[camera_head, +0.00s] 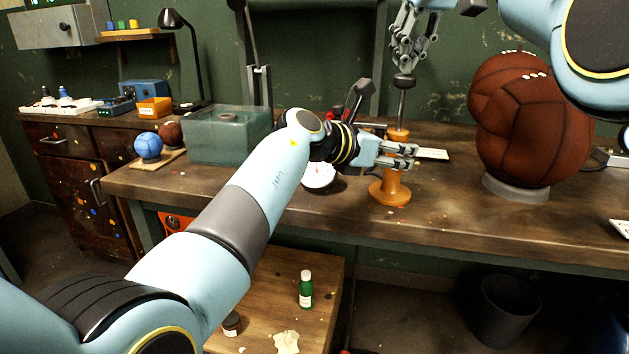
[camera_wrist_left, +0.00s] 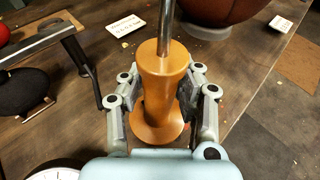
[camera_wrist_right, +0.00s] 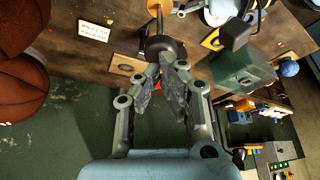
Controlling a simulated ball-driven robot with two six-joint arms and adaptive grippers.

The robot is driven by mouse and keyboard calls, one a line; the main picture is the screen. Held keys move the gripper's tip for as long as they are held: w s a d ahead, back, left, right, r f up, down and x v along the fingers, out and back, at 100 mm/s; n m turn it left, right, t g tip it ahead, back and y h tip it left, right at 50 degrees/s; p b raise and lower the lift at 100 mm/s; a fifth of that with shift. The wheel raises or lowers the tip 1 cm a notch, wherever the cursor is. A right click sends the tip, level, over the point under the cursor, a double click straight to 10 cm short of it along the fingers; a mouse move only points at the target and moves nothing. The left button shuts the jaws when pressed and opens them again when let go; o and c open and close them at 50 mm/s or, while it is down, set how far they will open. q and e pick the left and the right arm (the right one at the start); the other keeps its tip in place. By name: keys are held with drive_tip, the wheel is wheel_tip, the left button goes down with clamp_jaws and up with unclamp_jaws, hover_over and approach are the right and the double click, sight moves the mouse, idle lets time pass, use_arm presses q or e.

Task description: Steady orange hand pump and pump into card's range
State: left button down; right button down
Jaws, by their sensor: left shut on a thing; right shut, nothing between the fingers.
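The orange hand pump (camera_head: 396,188) stands upright on the workbench, with a steel rod (camera_head: 402,105) and a black knob (camera_head: 404,81) raised on top. My left gripper (camera_head: 408,156) is shut around the pump's barrel; the left wrist view shows a finger on each side of the barrel (camera_wrist_left: 158,85). My right gripper (camera_head: 403,64) is shut and empty, its fingertips just above the knob (camera_wrist_right: 163,46); I cannot tell if they touch. A white dial gauge (camera_head: 318,177) is partly hidden by my left arm.
Brown leather balls (camera_head: 535,120) stand on a grey ring (camera_head: 515,188) to the right. A green translucent tank (camera_head: 228,135) and a blue ball (camera_head: 148,145) are on the left. A green bottle (camera_head: 306,290) stands on a lower wooden surface. Bench in front of the pump is mostly clear.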

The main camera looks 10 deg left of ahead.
sight(409, 88)
idle(0.5)
idle(1.7)
idle(0.5)
idle(1.7)
drive_tip(key=shift+f, duration=0.15)
idle(0.4)
drive_tip(key=shift+d+f, duration=0.1)
drive_tip(key=shift+f, duration=3.6)
drive_tip(key=shift+r, duration=3.9)
wheel_tip(409, 88, up, 7)
